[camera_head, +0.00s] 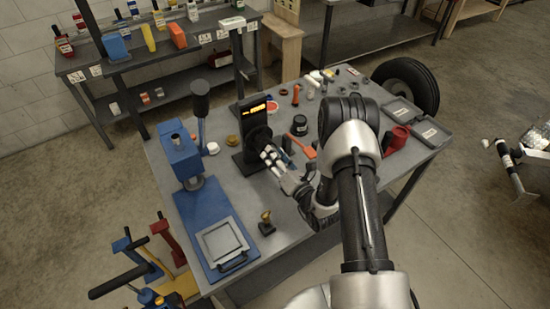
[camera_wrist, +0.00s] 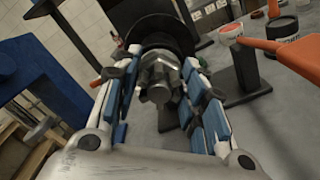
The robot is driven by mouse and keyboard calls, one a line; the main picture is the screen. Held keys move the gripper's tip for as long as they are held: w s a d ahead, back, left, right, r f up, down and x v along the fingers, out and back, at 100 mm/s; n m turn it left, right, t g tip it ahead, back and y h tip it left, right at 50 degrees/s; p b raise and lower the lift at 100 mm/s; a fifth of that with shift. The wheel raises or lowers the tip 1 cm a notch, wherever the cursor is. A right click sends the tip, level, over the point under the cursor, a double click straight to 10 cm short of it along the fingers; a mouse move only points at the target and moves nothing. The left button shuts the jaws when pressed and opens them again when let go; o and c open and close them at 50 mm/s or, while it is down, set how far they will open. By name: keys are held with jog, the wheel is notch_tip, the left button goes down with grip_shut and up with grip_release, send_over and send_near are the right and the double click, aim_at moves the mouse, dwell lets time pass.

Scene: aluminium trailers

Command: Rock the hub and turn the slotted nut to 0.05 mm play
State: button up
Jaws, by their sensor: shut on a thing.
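The hub (camera_head: 257,138) is a dark round body on a black stand with a lit orange display (camera_head: 257,109) near the middle of the bench. Its digits are too small to read. In the wrist view the hub (camera_wrist: 165,29) is a black disc behind a grey metal slotted nut (camera_wrist: 160,72). My gripper (camera_head: 268,153) reaches the hub's front from the right. In the wrist view my gripper (camera_wrist: 162,62) has its blue-padded fingers on both sides of the nut, shut on it. The exact pad contact is partly hidden.
A blue press (camera_head: 182,155) with a blue base plate and tray stands left of the hub. A small brass-coloured part (camera_head: 266,220) stands on the bench front.

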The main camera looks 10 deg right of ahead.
jog(key=m, duration=1.2)
jog(key=shift+f, duration=0.15)
jog(key=shift+m, duration=0.3)
jog(key=o, duration=1.1)
jog(key=shift+d, duration=0.1)
jog(key=v, duration=1.2)
